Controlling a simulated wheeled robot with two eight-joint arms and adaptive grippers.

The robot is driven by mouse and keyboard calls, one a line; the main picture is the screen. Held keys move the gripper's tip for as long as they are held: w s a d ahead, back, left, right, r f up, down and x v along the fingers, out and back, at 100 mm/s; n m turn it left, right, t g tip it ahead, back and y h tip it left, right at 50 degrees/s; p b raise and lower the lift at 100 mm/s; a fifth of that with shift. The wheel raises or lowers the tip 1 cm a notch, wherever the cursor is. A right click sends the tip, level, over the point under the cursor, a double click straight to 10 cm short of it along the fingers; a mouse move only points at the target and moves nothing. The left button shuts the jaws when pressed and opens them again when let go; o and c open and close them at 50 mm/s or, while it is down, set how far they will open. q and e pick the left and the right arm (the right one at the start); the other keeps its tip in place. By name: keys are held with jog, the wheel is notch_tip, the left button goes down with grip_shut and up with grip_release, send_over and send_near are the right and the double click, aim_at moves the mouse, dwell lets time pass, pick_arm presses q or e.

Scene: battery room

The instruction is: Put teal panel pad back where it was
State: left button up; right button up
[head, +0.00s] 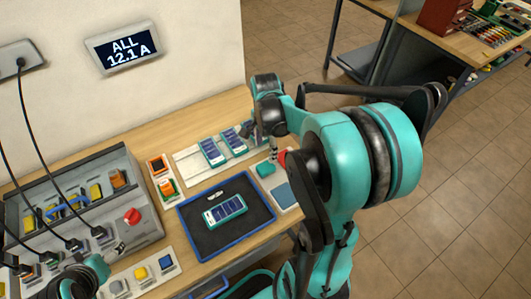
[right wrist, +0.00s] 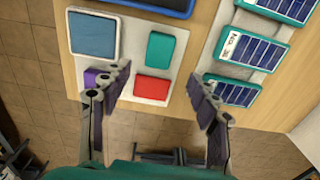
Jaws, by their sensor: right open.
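The teal pad (head: 265,169) lies on the right part of the bench, near the dark blue-rimmed tray. In the right wrist view the teal pad (right wrist: 160,49) lies on a pale board (right wrist: 182,18), next to a red pad (right wrist: 152,86). My right gripper (right wrist: 158,74) is open and empty, its fingers spread below and to either side of the pads. In the head view the right gripper (head: 272,147) hangs over the bench behind the teal pad. My left gripper (head: 118,248) is at the lower left, by the grey control box; its jaws are unclear.
A blue square pad (right wrist: 93,35) sits in a white frame, with a purple pad (right wrist: 91,77) below it. Small solar panels (head: 212,152) lie on a pale board. The blue-rimmed tray (head: 188,228) holds another panel (head: 225,209). A grey control box (head: 70,165) stands left.

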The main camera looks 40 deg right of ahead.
jog(key=s+a+r+n+t, duration=0.3)
jog(key=a+n, duration=0.5)
jog(key=n, duration=0.1)
jog(key=s+a+r+n+t, duration=0.3)
jog(key=a+r+n+t, duration=0.1)
jog(key=a+n, duration=0.5)
jog(key=shift+r+n, duration=0.2)
jog(key=shift+n, duration=0.4)
